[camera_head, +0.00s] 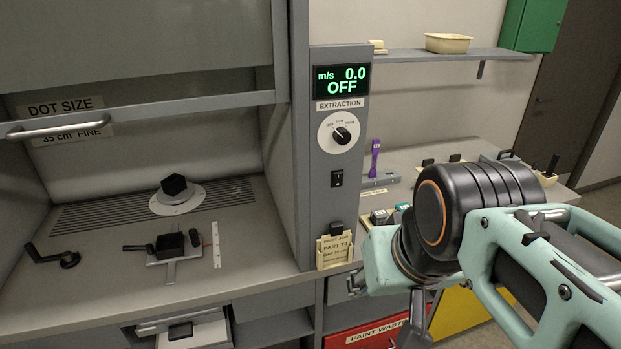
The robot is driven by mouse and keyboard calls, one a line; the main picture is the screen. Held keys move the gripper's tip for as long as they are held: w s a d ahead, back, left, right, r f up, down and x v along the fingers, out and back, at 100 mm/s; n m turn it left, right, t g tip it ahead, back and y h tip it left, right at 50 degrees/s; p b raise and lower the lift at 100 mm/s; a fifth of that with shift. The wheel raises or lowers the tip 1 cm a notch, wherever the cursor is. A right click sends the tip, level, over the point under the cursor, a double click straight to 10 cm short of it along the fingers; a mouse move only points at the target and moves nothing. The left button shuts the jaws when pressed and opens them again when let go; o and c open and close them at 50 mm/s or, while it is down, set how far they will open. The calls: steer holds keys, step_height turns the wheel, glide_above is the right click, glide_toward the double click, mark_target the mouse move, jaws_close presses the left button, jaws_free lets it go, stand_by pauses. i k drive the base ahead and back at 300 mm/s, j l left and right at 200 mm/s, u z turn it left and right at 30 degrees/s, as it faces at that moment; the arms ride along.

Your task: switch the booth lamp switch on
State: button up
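A small black rocker switch (337,179) sits on the grey booth column, below the extraction dial (339,132). It carries no label that I can read, and its position is too small to tell. It is the only rocker I see on the column, and I take it for the booth lamp switch. My gripper (415,325) is low, right of and below the switch and well apart from it. Only a dark part of it shows beneath my wrist, at the lower picture edge. Whether its fingers are open or shut does not show.
A display (341,81) above the dial reads 0.0 and OFF. A card holder (334,250) projects below the switch. A side bench (410,163) with a purple tool (375,158) stands right.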

mark_target(336, 181)
steer(key=j+z, duration=0.1)
steer(key=l+u, duration=0.25)
steer(key=l, duration=0.7)
steer(key=l+u, duration=0.25)
steer(key=l, duration=0.75)
steer(key=i, duration=0.05)
